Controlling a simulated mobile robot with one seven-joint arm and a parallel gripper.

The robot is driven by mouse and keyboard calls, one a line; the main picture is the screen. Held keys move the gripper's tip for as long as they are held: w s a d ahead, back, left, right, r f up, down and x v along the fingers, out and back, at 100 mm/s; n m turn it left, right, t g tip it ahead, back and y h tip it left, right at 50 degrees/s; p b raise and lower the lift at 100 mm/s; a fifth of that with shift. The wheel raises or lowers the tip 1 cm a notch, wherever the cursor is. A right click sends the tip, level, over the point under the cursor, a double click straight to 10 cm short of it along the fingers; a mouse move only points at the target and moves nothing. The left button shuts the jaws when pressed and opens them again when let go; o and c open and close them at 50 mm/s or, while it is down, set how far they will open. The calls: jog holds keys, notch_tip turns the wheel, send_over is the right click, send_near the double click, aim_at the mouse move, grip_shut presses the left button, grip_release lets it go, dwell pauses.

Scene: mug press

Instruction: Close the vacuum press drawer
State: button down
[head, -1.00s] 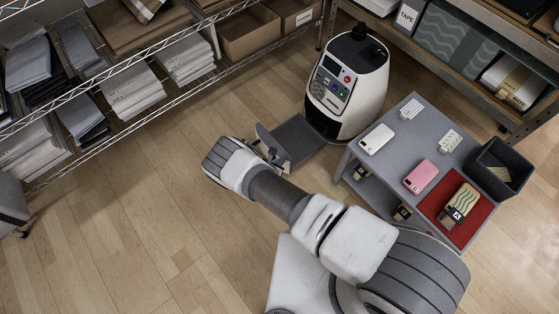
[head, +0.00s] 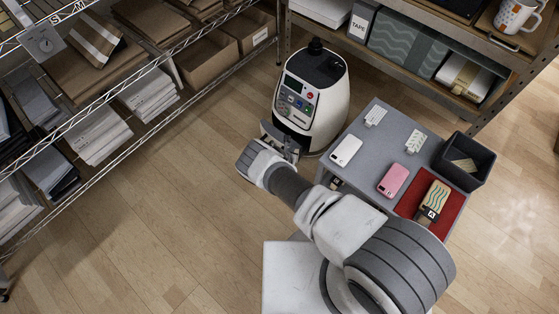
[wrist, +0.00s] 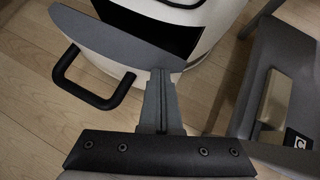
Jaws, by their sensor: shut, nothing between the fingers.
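The vacuum press (head: 312,95) is a white rounded machine with a dark control panel, standing on the floor in the head view. Its drawer has a dark grey curved front panel (wrist: 115,38) with a black loop handle (wrist: 82,90) in the wrist view. The panel stands close to the white body, with a dark gap behind its right side. My gripper (wrist: 160,74) is shut and empty, its tips at the right end of the panel's lower edge. They look in contact with it, but I cannot be sure. In the head view my wrist hides part of the drawer.
A grey table (head: 372,140) with phone cases, a red mat (head: 408,206) and a dark bin (head: 464,162) stands right of the press, close to my arm. A wire shelf (head: 150,75) with paper stacks and boxes runs along the left. The floor (head: 150,220) at left is clear.

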aim_at(297, 144)
jog(key=shift+w+d, duration=1.15)
jog(key=shift+w, duration=0.2)
jog(key=shift+s+f, duration=0.1)
